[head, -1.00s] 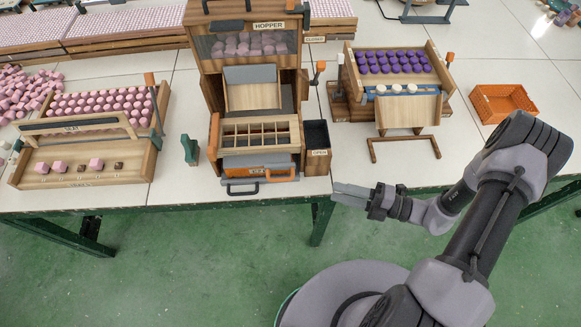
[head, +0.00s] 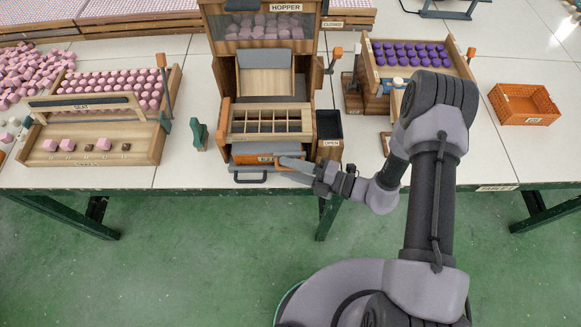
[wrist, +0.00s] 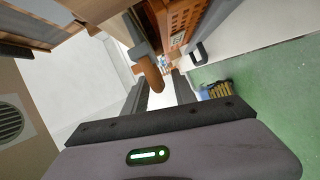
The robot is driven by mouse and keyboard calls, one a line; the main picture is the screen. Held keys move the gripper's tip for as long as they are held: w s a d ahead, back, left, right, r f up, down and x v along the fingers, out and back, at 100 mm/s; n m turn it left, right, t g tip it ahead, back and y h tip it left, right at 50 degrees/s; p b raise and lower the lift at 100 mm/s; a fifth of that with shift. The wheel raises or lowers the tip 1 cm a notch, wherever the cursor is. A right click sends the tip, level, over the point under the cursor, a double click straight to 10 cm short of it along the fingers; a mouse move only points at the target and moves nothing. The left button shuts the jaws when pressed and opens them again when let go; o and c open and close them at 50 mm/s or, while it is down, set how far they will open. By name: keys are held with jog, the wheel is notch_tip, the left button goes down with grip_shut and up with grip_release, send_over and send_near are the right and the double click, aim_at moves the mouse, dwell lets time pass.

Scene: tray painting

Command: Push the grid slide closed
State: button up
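The grid slide (head: 267,138), a wooden frame with a row of small compartments, sticks out at the front of the wooden hopper machine (head: 215,45). The compartments look empty. An orange handle (head: 225,112) stands at the slide's left end. My gripper (head: 290,163) is at the front right, below the slide's front edge and by the orange-and-grey front beneath it; I cannot tell if it touches. In the wrist view my gripper's two fingers (wrist: 160,88) are apart with nothing clearly held. An orange-brown knob (wrist: 151,75) shows just beyond them.
An "OPEN" label (head: 331,144) sits below a dark bin (head: 329,124) at the machine's right; a "CLOSED" label (head: 332,24) is farther back. A pink-block tray (head: 90,157) is left. A purple-piece tray (head: 440,73) and orange basket (head: 524,104) are right.

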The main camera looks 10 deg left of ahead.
grip_shut()
dwell(1.4)
